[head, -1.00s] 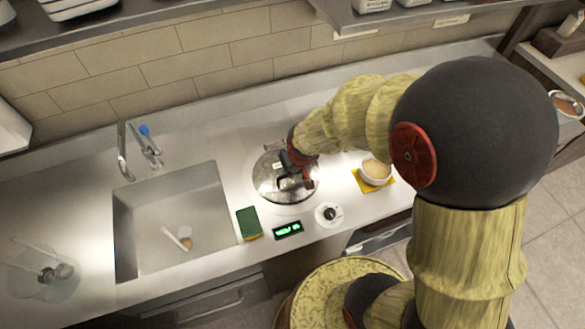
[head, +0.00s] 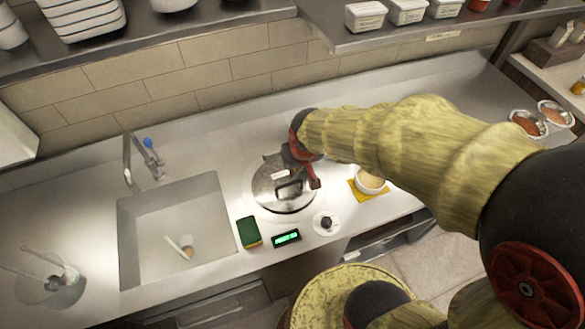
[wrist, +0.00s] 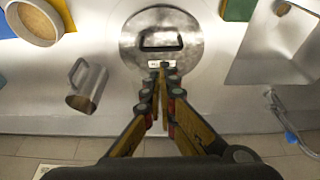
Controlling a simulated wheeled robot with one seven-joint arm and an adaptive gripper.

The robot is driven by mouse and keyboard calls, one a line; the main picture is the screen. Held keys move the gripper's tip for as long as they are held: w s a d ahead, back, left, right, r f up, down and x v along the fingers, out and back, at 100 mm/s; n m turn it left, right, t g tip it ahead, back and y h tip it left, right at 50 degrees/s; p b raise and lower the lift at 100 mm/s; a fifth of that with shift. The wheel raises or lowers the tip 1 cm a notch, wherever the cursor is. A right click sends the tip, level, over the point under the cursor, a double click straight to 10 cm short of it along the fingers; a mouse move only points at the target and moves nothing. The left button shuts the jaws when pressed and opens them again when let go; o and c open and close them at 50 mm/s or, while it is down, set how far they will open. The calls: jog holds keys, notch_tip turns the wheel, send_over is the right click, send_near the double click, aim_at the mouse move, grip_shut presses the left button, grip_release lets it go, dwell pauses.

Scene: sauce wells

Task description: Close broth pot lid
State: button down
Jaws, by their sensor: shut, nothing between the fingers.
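The broth pot lid (head: 268,190) is a round shiny metal disc with a dark-looking loop handle. It lies over the round well in the counter and looks flat; any small gap at its rim is not clear. In the wrist view the whole lid (wrist: 140,50) shows, with its handle (wrist: 161,47) and a small white label near the rim. My gripper (head: 313,182) is over the lid's right side in the head view. In the wrist view my gripper (wrist: 162,68) has its fingertips together beside the label, empty and off the handle. Contact with the lid cannot be told.
A control knob (head: 326,223), a green display (head: 287,238) and a sponge (head: 248,232) are in front of the lid. A bowl (head: 370,182) stands on a yellow mat at right. The sink (head: 150,240) is left. A metal mug (wrist: 87,84) shows in the wrist view.

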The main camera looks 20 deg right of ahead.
jog(key=r+m+g+b, duration=0.2)
jog(key=m+b, duration=0.2)
jog(key=m, duration=0.8)
send_over(289, 184)
notch_tip(289, 184, down, 14)
jog(key=m+b, duration=0.2)
jog(key=m, duration=0.4)
jog(key=shift+r+b, duration=0.1)
jog(key=shift+b, duration=0.25)
